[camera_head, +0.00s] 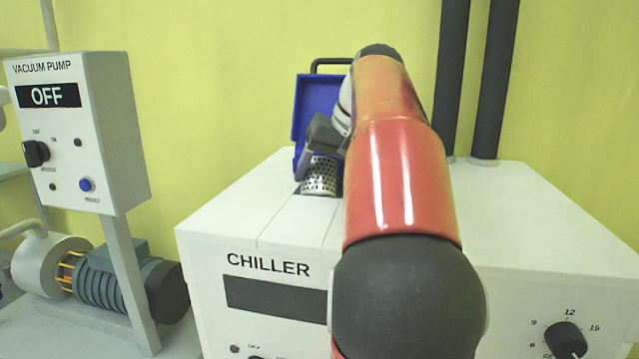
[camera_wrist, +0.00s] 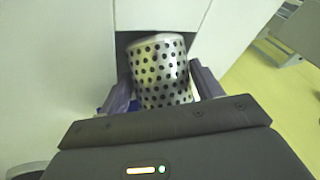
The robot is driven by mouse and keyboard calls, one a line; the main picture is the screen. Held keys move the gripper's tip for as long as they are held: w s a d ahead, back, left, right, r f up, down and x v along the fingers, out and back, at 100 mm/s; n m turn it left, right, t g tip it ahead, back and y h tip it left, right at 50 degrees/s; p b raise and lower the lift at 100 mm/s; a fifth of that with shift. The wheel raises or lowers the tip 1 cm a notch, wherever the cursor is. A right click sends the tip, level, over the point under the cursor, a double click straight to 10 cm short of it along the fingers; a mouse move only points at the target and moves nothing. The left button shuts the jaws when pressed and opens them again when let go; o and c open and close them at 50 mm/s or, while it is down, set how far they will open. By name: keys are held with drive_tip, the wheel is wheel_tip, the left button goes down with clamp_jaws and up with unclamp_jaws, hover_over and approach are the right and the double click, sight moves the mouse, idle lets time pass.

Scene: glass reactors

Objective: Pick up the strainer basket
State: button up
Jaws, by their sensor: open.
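The strainer basket (camera_head: 320,177) is a shiny metal cylinder with rows of dark holes. In the head view it stands at the opening in the chiller's top, in front of the blue lid. In the wrist view the basket (camera_wrist: 160,72) sits between the two fingers of my gripper (camera_wrist: 160,90), over a dark square opening. My gripper (camera_head: 318,160) is open, with one finger on each side of the basket. I cannot tell whether the fingers touch it. My arm hides part of the chiller and of the blue lid.
The white chiller (camera_head: 215,220) has a display and a knob on its front. The blue lid (camera_head: 305,105) stands raised behind the basket. Two dark pipes (camera_head: 495,80) rise at the back right. The vacuum pump box (camera_head: 125,140) stands at the left, reading OFF.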

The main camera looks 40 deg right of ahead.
drive_tip(key=shift+r, duration=0.1)
drive_tip(key=c, duration=0.9)
